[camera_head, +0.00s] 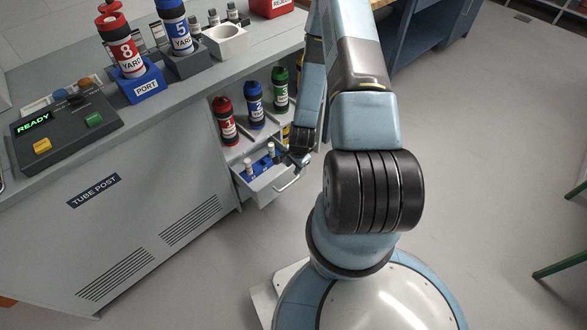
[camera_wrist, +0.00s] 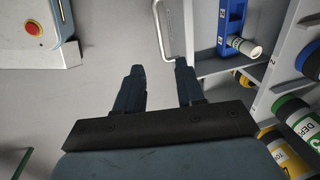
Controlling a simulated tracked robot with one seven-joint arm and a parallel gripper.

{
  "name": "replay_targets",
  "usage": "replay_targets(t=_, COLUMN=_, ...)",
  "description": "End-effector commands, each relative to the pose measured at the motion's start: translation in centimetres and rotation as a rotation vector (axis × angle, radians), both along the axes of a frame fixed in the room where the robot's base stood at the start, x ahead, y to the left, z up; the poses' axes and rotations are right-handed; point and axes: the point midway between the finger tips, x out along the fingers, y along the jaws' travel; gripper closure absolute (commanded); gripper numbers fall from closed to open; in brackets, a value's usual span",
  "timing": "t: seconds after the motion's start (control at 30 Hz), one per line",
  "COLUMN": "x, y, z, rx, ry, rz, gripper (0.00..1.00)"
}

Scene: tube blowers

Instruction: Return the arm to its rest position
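My arm (camera_head: 363,75) reaches from my base toward the cabinet, bent at its joints. My gripper (camera_head: 288,160) is beside the pulled-out drawer (camera_head: 262,190), close to its handle (camera_head: 289,184). In the wrist view, the two fingers of my gripper (camera_wrist: 159,84) are spread apart, with only floor between them. The drawer handle (camera_wrist: 161,32) shows just beyond the fingertips; no grip on it is visible. A blue rack (camera_wrist: 231,25) with a white-capped tube (camera_wrist: 245,47) is in the drawer.
Red (camera_head: 226,121), blue (camera_head: 255,105) and green (camera_head: 280,90) canisters stand on the shelf above the drawer. On the counter, canister 8 (camera_head: 122,48) stands in the blue port (camera_head: 143,87), near a panel (camera_head: 68,124) reading READY. Open floor lies to the right.

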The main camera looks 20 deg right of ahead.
Motion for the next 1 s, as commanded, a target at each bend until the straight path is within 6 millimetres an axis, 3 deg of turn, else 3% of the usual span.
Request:
replay_targets(t=0.5, x=0.0, y=0.0, z=0.0, rx=0.000, ry=0.000, rz=0.001, gripper=0.62)
replay_targets(t=0.63, x=0.6, y=-0.2, z=0.9, rx=-0.005, ry=-0.007, rz=0.015, gripper=0.62)
replay_targets(t=0.77, x=2.0, y=-0.5, z=3.5, rx=-0.018, ry=-0.022, rz=0.064, gripper=0.62)
replay_targets(t=1.0, x=5.0, y=-0.8, z=10.3, rx=-0.053, ry=-0.055, rz=0.186, gripper=0.62)
